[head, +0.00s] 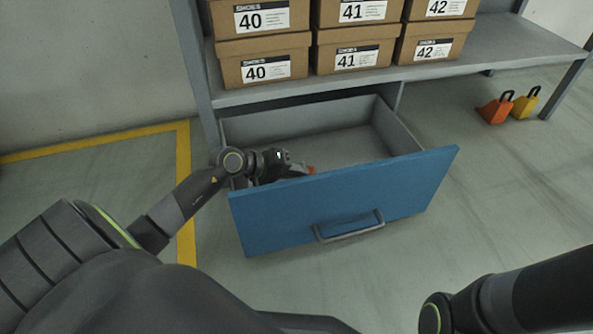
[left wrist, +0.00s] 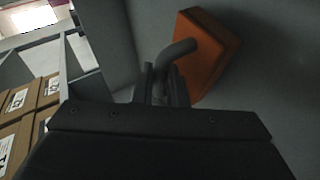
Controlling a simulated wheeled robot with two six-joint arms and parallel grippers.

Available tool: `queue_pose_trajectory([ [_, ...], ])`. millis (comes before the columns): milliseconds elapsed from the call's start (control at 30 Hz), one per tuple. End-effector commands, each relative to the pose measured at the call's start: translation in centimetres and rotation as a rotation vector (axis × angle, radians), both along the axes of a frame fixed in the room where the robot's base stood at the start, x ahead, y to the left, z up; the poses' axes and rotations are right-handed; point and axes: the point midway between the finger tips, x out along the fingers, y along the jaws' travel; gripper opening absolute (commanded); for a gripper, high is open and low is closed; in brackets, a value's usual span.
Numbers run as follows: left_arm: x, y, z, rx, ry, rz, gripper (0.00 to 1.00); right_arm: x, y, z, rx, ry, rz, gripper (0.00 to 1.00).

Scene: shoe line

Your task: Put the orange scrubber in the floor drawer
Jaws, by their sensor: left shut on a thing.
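The blue-fronted floor drawer (head: 345,205) is pulled open under the shelf. My left gripper (head: 296,170) reaches down inside it, near its left side and behind the front panel. I cannot tell whether the block touches the drawer floor. My right gripper is out of view.
Shoe boxes (head: 262,60) marked 40, 41 and 42 stand stacked on the grey shelf (head: 420,70) above the drawer. An orange and a yellow wedge (head: 495,110) (head: 524,104) with dark handles stand on the floor at right. The drawer's right part is empty.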

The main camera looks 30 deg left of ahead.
Motion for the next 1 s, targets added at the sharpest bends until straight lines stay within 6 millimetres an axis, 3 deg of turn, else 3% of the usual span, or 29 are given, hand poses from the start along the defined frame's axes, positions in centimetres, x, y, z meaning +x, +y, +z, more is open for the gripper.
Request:
queue_pose_trajectory([
  [167, 0.0, 0.0, -0.3, 0.0, -0.001, -0.001, 0.0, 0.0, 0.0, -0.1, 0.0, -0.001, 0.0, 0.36],
  [200, 0.0, 0.0, -0.3, 0.001, -0.001, -0.001, 0.15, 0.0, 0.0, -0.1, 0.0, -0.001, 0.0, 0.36],
  [367, 0.0, 0.0, -0.3, 0.001, -0.001, -0.001, 0.34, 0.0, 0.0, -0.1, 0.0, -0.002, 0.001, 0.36],
  [667, 0.0, 0.0, -0.1, 0.002, -0.002, 0.0, 0.34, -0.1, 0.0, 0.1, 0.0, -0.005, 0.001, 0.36],
  [800, 0.0, 0.1, 1.4, 0.005, -0.003, -0.001, 0.34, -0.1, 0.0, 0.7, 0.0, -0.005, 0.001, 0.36],
  [1000, -2.8, 2.1, 3.4, 0.006, 0.004, 0.0, 0.34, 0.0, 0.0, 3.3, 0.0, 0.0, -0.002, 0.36],
])
